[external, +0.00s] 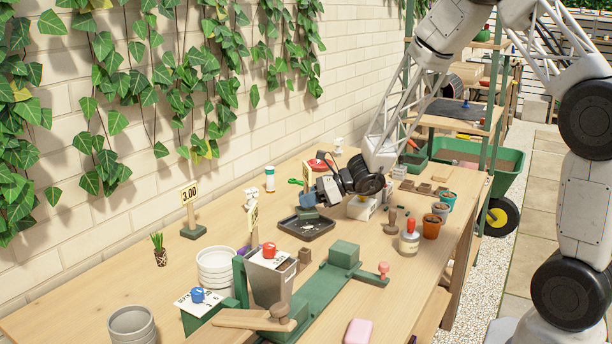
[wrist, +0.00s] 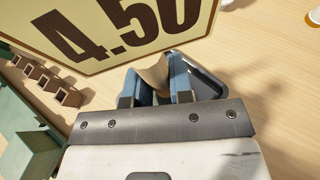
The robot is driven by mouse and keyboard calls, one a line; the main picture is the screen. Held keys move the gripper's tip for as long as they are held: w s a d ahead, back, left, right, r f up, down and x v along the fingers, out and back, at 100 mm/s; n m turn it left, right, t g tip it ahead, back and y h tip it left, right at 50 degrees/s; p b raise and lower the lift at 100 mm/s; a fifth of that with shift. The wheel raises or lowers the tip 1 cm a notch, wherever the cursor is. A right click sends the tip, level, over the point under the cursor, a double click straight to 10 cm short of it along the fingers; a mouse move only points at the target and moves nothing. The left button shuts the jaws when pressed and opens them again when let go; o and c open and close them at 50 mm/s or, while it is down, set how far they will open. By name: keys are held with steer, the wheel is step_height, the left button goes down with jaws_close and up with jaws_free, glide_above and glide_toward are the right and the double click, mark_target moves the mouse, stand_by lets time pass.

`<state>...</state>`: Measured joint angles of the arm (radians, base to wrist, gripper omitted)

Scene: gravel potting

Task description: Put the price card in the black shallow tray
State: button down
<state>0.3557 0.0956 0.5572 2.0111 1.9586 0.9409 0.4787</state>
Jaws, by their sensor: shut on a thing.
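The price card (wrist: 135,28), cream with "4.50" in dark figures, fills the top of the wrist view. It also shows in the external view (external: 307,173), upright on its wooden post. My gripper (wrist: 157,84) is shut on the post below the card; it also shows in the external view (external: 313,193). The card's green base (external: 308,213) shows over the back part of the black shallow tray (external: 318,235). I cannot tell whether the base touches the tray. Part of the tray (wrist: 212,80) shows behind the fingers in the wrist view.
A "3.00" card (external: 189,194) stands left, another card (external: 254,215) nearer. A grey bin (external: 272,280) and green bench fixture (external: 325,295) stand in front of the tray. A white-based device (external: 361,208) and terracotta pot (external: 431,227) are to the right.

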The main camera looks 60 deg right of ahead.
mark_target(307, 209)
steer(key=shift+f, duration=0.1)
steer(key=shift+f, duration=1.6)
steer(key=shift+f, duration=0.1)
steer(key=c, duration=1)
jaws_free()
steer(key=shift+f, duration=0.1)
steer(key=shift+r, duration=0.2)
steer(key=shift+v, duration=6)
